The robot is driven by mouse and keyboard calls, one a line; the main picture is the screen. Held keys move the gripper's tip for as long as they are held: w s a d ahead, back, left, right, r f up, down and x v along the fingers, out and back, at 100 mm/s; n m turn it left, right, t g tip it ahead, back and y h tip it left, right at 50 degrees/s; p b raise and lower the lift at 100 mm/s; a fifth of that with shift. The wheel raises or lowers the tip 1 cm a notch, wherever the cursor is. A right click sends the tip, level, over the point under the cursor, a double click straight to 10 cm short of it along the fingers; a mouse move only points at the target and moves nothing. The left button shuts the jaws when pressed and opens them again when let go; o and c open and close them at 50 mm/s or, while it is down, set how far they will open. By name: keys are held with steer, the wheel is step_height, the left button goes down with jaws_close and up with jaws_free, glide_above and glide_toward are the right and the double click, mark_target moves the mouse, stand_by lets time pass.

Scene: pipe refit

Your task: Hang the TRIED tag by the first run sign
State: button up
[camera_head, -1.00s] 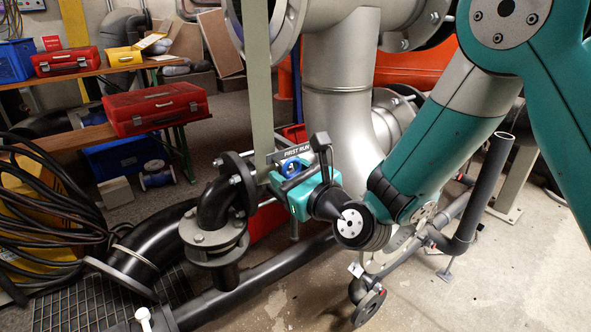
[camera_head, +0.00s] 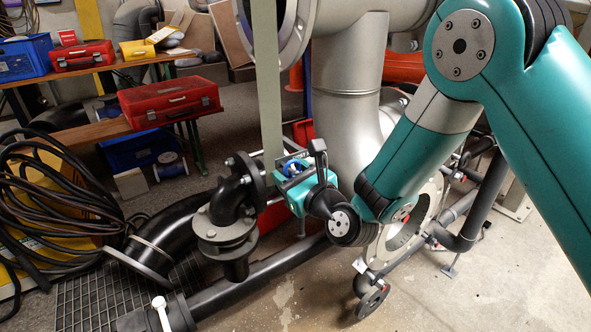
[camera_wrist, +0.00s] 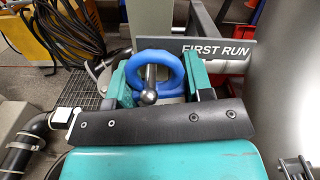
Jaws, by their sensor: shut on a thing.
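A blue ring (camera_wrist: 172,66), which I take for the TRIED tag, is between the fingers of my gripper (camera_wrist: 165,80); no lettering on it shows. My teal gripper is shut on it. A metal peg with a ball end (camera_wrist: 150,96) shows inside the ring's opening, so the ring appears around it; whether the ring rests on it I cannot tell. The grey FIRST RUN sign (camera_wrist: 216,54) is just behind and to the right. In the head view the blue ring (camera_head: 294,167) shows at my gripper (camera_head: 292,178), beside the black pipe elbow; the sign is mostly hidden there.
A black flanged elbow (camera_head: 226,207) stands close left of my gripper. A large silver pipe (camera_head: 345,110) rises close on the right. A grey-green upright (camera_head: 267,85) is behind. Coiled black hoses (camera_head: 45,190) lie at left. Open floor (camera_head: 450,300) is at lower right.

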steer(key=shift+w+f, duration=0.25)
steer(key=o, duration=0.6)
steer(key=shift+a, duration=0.1)
steer(key=shift+c, duration=0.2)
steer(key=o, duration=0.4)
steer(key=shift+s+a, duration=0.1)
steer(key=shift+a, duration=0.05)
steer(key=shift+r, duration=0.1)
